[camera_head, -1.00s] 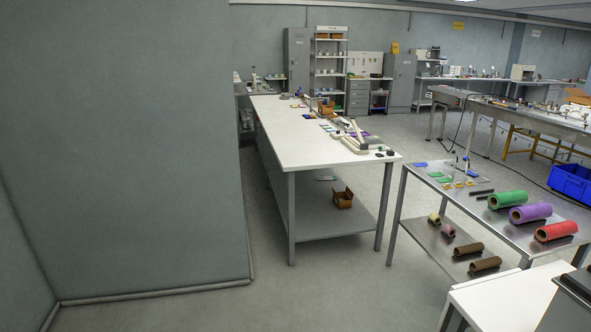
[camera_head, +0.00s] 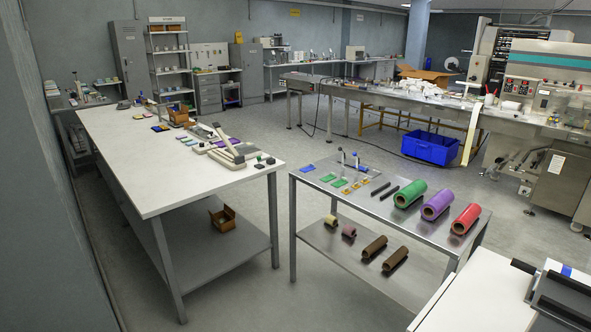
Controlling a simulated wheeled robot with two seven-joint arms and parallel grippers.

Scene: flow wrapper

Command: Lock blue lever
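I cannot make out a blue lever in the camera_head view. The flow wrapper machine (camera_head: 565,95) stands at the far right, with a long metal infeed bed (camera_head: 375,92) running left from it. Small controls on the machine are too small to tell apart. Neither of my grippers is in view.
A white table (camera_head: 130,165) stands at the left. A steel table (camera_head: 330,205) in the middle holds green (camera_head: 410,194), purple (camera_head: 436,205) and red (camera_head: 465,219) rolls. A blue crate (camera_head: 431,147) sits on the floor. Open floor lies between the tables and the machine.

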